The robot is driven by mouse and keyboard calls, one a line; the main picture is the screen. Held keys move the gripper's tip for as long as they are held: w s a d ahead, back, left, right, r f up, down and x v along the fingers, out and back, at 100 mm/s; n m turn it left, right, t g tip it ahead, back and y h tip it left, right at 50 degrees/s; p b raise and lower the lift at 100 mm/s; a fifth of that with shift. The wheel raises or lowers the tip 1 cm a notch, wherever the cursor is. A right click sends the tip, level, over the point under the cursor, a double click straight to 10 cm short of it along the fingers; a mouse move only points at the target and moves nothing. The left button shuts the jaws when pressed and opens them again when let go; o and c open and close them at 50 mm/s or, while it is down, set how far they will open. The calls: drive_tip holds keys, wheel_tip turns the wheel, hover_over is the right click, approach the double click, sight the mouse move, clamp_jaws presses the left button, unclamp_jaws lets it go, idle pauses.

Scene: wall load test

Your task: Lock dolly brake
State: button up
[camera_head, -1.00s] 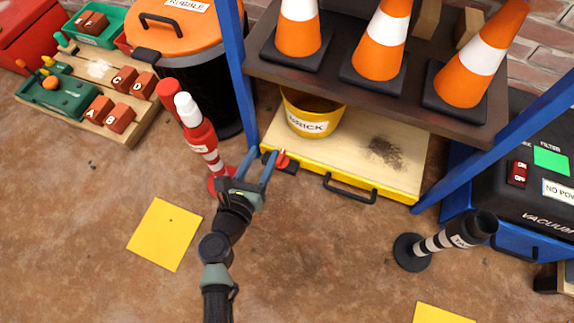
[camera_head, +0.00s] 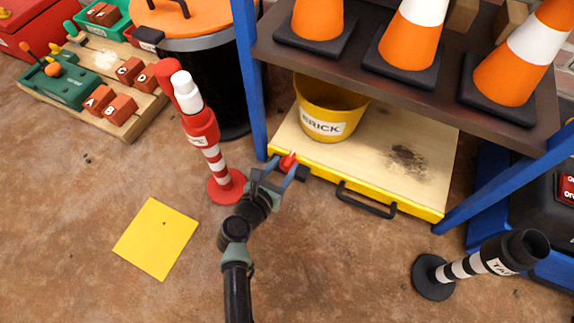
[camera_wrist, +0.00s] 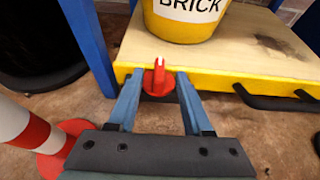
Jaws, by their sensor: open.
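The dolly (camera_head: 382,160) is a low wooden platform with a yellow front edge, under the rack's shelf. Its brake is a small red knob (camera_head: 288,161) on a dark mount at the left end of the front edge. In the wrist view the red brake knob (camera_wrist: 158,78) has a pale pointer mark facing up and away. My gripper (camera_head: 278,170) is open, its two blue fingers (camera_wrist: 156,98) one on each side of the knob. Whether either finger touches it, I cannot tell.
A yellow BRICK bucket (camera_head: 331,108) stands on the dolly. A red-and-white post (camera_head: 213,160) stands close left of my gripper. A black handle (camera_head: 366,199) sticks out from the dolly front. The rack's blue leg (camera_head: 248,80) rises just behind left.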

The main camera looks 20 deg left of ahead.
sight(289, 162)
drive_tip(key=shift+b+x, duration=0.55)
drive_tip(key=shift+x, duration=0.8)
clamp_jaws()
